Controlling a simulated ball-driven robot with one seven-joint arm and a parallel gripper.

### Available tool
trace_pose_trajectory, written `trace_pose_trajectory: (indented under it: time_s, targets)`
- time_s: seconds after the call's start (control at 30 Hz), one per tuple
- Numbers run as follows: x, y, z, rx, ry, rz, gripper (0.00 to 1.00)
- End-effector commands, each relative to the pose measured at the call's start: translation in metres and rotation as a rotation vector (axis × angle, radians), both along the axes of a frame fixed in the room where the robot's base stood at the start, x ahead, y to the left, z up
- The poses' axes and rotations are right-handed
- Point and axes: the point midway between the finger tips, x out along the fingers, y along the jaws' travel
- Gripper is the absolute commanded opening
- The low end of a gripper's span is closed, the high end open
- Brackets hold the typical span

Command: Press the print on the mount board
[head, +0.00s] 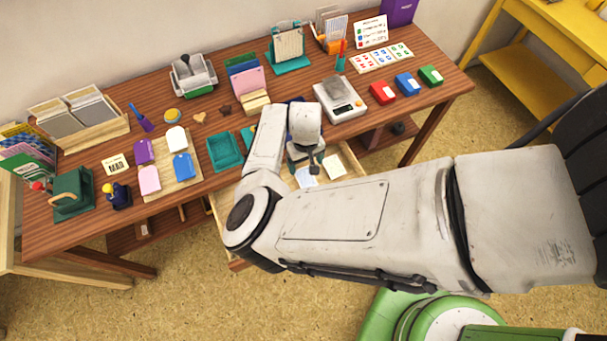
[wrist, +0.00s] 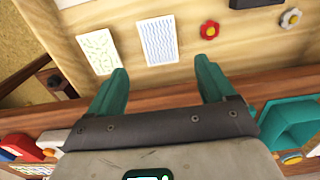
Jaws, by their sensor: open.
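My gripper (wrist: 162,65) is open and empty, its teal fingers apart and pointing down into the open drawer (head: 358,178). A white card with blue wavy lines (wrist: 158,40) lies flat in the drawer, just beyond and between the fingertips. A cream card with a greenish pattern (wrist: 99,50) lies to its left. In the head view, a white card (head: 306,177) and a cream card (head: 335,165) show in the drawer beside my gripper. Which piece is the print and which is the mount board, I cannot tell.
The drawer also holds a red flower piece (wrist: 210,29) and a white flower piece (wrist: 291,18). A teal tray (head: 225,151), a scale (head: 339,101), and red (head: 382,92), blue (head: 407,84) and green (head: 430,76) pads stand on the table above.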

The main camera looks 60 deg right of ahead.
Motion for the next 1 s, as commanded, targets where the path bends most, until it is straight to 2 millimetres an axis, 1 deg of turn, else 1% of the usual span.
trace_pose_trajectory:
  time_s: [0.03, 0.17, 0.2, 0.5, 0.7, 0.83, 1.0]
  targets:
    - [0.0, 0.0, -0.006, 0.002, 0.001, -0.001, 0.83]
    - [0.0, 0.0, -0.02, 0.001, 0.0, -0.001, 0.83]
    - [0.0, 0.0, -0.028, 0.001, -0.001, -0.001, 0.83]
    - [0.001, 0.0, -0.066, 0.001, -0.003, -0.004, 0.83]
    - [-0.001, -0.001, -0.085, -0.002, 0.001, 0.0, 0.83]
    - [0.0, -0.001, -0.092, -0.002, 0.001, 0.0, 0.83]
    - [0.0, 0.0, -0.092, -0.001, -0.001, -0.002, 0.83]
